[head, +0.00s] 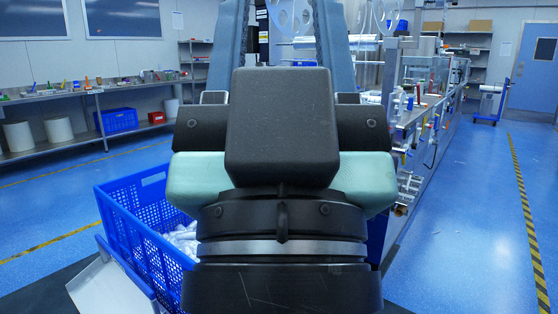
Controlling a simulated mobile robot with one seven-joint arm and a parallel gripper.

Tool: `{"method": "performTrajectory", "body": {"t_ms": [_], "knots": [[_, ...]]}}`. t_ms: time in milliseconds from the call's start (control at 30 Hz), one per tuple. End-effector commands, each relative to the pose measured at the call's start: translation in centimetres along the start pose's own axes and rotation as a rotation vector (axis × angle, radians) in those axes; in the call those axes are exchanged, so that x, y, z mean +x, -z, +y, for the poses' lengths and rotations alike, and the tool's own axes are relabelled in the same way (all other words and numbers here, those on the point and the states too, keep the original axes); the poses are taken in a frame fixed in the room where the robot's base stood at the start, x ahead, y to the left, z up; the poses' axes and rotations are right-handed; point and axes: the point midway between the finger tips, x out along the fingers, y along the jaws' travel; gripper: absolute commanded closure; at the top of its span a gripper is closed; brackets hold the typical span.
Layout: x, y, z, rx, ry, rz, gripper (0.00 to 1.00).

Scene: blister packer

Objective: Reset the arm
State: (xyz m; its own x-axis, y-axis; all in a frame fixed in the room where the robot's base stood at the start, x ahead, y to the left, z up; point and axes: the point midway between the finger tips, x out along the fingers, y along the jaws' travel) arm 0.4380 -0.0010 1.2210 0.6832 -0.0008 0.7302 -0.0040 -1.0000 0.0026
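My gripper (280,30) fills the middle of the head view, seen from close behind. Its black wrist is at the bottom, with a dark block and pale teal housing above it. Two long grey-blue fingers rise from it, one on each side, with a wide gap between them. The top edge of the picture cuts off the fingertips. I see nothing held in the visible part of the gap; the background shows through it. The dark block hides the finger bases.
A blue crate (118,222) with whitish contents stands low on the left, partly hidden by my arm. A packing machine (418,100) runs along the right. A workbench (75,146) with bins is at the back left. Blue floor is clear on the right.

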Motion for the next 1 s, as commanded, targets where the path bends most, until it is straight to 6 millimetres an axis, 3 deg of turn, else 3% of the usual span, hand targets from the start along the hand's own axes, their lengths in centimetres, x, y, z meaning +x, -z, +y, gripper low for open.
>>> {"method": "performTrajectory", "body": {"t_ms": [33,400,800,1000], "knots": [[2.5,2.3,0.0,0.001,0.0,-0.001,0.53],[10.8,9.8,-0.1,0.003,0.002,-0.006,0.53],[19.5,17.9,-0.1,0.004,0.002,-0.007,0.53],[22.2,20.5,-0.1,0.005,0.003,-0.007,0.53]]}}
